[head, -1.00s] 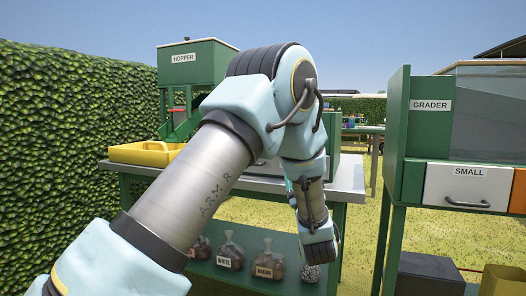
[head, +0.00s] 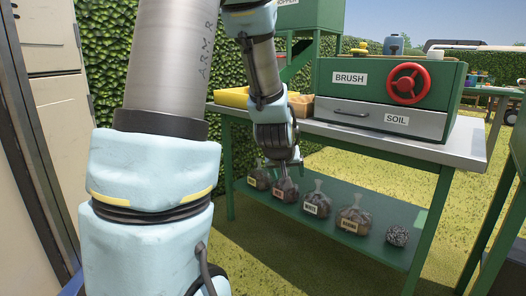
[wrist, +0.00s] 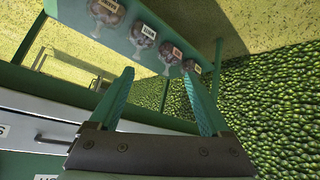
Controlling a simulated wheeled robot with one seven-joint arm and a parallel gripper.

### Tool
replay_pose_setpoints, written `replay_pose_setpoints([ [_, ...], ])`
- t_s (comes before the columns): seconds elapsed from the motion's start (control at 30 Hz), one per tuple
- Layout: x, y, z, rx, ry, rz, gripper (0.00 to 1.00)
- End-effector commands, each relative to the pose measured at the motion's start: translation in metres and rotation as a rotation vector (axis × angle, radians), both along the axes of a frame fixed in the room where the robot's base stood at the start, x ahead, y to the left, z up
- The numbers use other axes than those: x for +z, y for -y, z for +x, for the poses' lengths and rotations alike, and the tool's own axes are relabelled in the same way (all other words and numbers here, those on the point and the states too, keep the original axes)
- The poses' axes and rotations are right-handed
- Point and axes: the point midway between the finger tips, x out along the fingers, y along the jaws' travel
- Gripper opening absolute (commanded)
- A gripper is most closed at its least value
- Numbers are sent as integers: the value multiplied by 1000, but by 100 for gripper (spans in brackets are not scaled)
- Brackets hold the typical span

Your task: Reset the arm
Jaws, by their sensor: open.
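My arm (head: 165,70) reaches up at the left of the head view and bends down to its wrist (head: 272,122) in front of the green table. My gripper is seen in the wrist view (wrist: 158,73), with two teal fingers spread apart and nothing between them. It is open and empty. In the head view the fingers are too small and hidden to make out clearly.
The green table (head: 385,139) bears a yellow tray (head: 233,97) and a green box with a SOIL drawer (head: 390,119). Labelled bags, one being this bag (head: 317,200), stand on its lower shelf (head: 385,245). A hedge (head: 108,50) and pale cabinet (head: 50,80) are left.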

Motion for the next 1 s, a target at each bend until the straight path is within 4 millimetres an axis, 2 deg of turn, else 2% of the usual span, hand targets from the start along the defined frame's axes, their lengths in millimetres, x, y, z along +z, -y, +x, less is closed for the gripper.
replay_pose_setpoints([
  [0.03, -6, -25, -18, 4, -79, 37, 81],
  [0.1, -15, -53, -46, -2, -187, 86, 81],
  [0.3, -28, -111, -119, -15, -440, 183, 81],
  [0.43, -30, -140, -165, -18, -587, 227, 81],
  [0.5, -6, -137, -161, -25, -579, 226, 81],
  [0.77, 51, -136, -161, -25, -577, 225, 81],
  [1.0, 125, -136, -160, -24, -576, 224, 81],
])
